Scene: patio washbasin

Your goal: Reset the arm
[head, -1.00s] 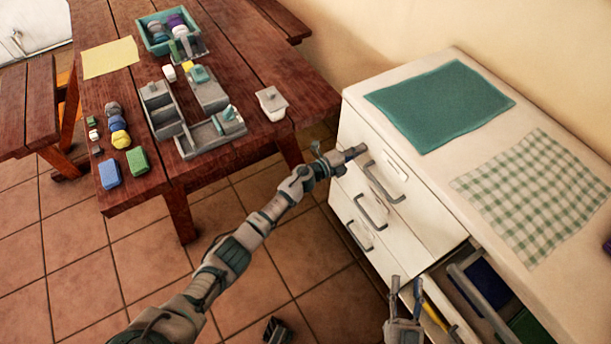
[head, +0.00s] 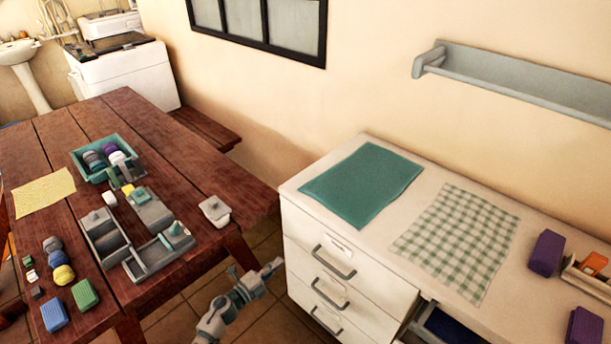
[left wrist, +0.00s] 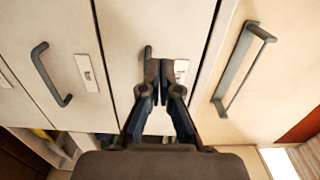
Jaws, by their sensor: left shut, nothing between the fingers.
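My left arm comes up from the bottom of the head view, and its gripper (head: 270,268) is in the gap between the wooden table and the white drawer cabinet (head: 300,225). The left gripper is shut and empty. In the left wrist view its two fingers (left wrist: 159,75) meet in front of the pale drawer fronts, near a grey handle (left wrist: 240,68). I cannot tell whether the fingertips touch the cabinet. My right gripper is out of view.
The wooden table (head: 85,220) holds a teal crate (head: 77,165), grey trays, sponges and a yellow cloth (head: 43,192). The cabinet top carries a teal mat (head: 360,185) and a checked cloth (head: 458,240). A shelf (head: 520,85) is on the wall.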

